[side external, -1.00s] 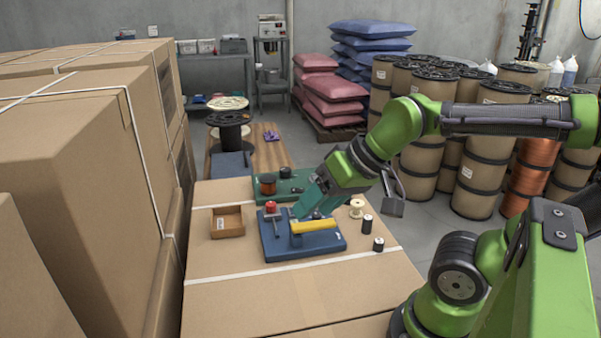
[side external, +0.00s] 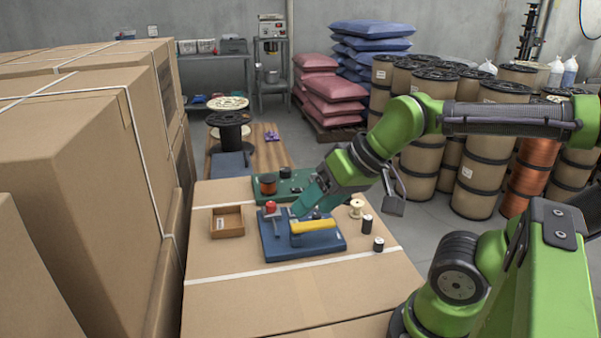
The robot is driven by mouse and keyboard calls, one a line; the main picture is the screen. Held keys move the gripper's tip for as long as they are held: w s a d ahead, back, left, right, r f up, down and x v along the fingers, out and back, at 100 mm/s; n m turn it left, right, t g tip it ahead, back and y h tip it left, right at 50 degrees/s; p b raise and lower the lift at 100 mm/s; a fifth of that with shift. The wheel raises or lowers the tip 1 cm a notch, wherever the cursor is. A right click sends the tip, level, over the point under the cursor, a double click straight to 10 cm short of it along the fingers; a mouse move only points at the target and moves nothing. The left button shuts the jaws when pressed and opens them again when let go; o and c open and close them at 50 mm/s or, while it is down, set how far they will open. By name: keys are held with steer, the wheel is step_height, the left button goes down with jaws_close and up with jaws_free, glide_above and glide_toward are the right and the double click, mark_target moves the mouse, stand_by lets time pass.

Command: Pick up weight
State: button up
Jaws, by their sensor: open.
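My gripper (side external: 306,209) has teal fingers and points down and left over the back of a blue board (side external: 278,249). It is open, and I see nothing held in it; its fingertips are small and partly lost against the board's fittings. A yellow bar or handle (side external: 313,226) lies across the board just in front of the fingers. Two small dark cylinders with pale tops, one farther back (side external: 367,224) and one nearer (side external: 378,244), stand upright right of the board, apart from my gripper. I cannot tell for sure which thing is the weight.
A red-topped post (side external: 270,208) stands on the board's left side. An open brown box (side external: 227,222) is left of it. A green board (side external: 296,182) with a copper spool (side external: 267,184) lies behind. A pale spool (side external: 356,208) stands right. The carton's front (side external: 290,293) is clear.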

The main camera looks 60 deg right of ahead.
steer(key=n+g+h, duration=0.2)
steer(key=n+g, duration=0.1)
steer(key=g, duration=0.3)
glide_above(368, 217)
steer(key=s, duration=0.3)
step_height(368, 217, down, 7)
steer(key=shift+t, duration=0.3)
steer(key=f, duration=0.3)
steer(key=w+f, duration=0.1)
steer(key=f, duration=0.6)
steer(key=shift+w+a+f, duration=0.2)
steer(key=shift+a+f, duration=0.05)
steer(key=shift+f, duration=0.05)
steer(key=shift+w+d+f, duration=0.1)
steer(key=shift+w+f, duration=0.15)
steer(key=shift+f, duration=0.7)
steer(key=shift+w+d+f, duration=0.1)
steer(key=shift+w+f, duration=0.15)
steer(key=shift+f, duration=0.65)
steer(key=shift+w+f, duration=0.25)
steer(key=shift+f, duration=0.7)
jaws_close()
